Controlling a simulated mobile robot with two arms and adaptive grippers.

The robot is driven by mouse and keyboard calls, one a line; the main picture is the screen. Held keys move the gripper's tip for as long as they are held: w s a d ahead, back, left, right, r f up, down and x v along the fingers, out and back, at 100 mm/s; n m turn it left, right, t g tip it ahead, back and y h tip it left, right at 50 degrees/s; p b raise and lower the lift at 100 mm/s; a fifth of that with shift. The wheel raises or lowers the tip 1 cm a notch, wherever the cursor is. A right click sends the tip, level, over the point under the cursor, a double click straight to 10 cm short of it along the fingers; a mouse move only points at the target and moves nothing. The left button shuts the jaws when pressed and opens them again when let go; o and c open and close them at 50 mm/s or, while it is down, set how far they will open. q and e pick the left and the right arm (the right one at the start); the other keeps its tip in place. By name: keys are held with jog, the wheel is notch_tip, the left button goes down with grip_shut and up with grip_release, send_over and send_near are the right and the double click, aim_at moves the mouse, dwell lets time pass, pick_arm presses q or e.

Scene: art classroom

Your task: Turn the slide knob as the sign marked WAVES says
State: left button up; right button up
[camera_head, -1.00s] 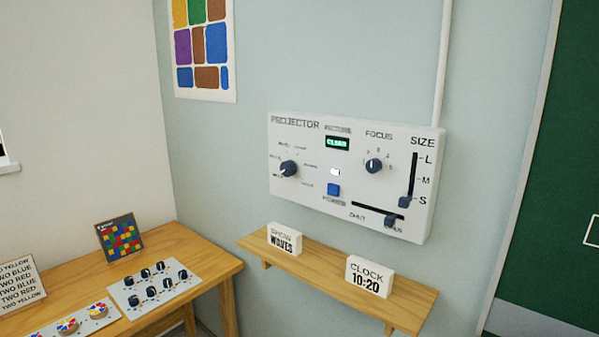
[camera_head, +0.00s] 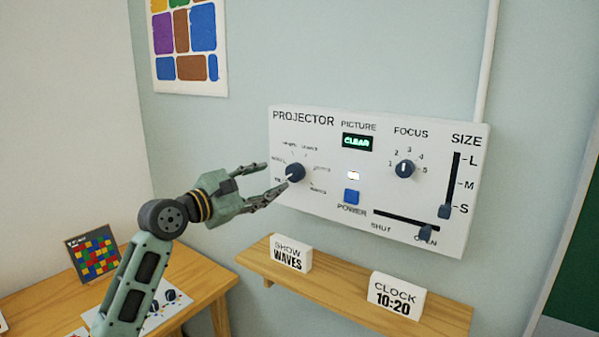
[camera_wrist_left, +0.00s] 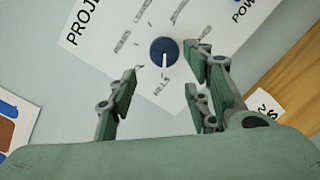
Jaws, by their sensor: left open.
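The slide knob (camera_head: 295,172) is a dark round dial with a white pointer line on the left of the white PROJECTOR panel (camera_head: 330,205). Small labels ring it, too blurred to read surely. Its pointer aims to the lower left. The sign SHOW WAVES (camera_head: 291,253) stands on the wooden shelf below. My left gripper (camera_head: 277,182) is open, its fingers pointing at the knob. In the left wrist view the knob (camera_wrist_left: 164,52) lies ahead, between and beyond the open fingertips (camera_wrist_left: 160,75), apparently untouched. My right gripper is not in view.
The panel also has a FOCUS knob (camera_head: 405,168), a blue POWER button (camera_head: 351,196), a SIZE slider (camera_head: 445,211) and a SHUT/OPEN slider (camera_head: 426,232). The shelf (camera_head: 340,290) juts out below with a CLOCK 10:20 sign (camera_head: 397,296). A table (camera_head: 190,265) stands at left.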

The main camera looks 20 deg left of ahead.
aim_at(290, 169)
pick_arm(q)
jog(key=p+x, duration=0.1)
jog(key=x, duration=0.2)
jog(key=p+x, duration=0.1)
jog(key=x, duration=0.3)
jog(key=shift+w+d+r, duration=0.15)
jog(key=shift+d+r, duration=0.05)
jog(key=shift+d, duration=0.1)
jog(key=shift+r, duration=0.1)
jog(key=c, duration=1.1)
jog(key=shift+o, duration=0.2)
jog(key=shift+r, duration=0.15)
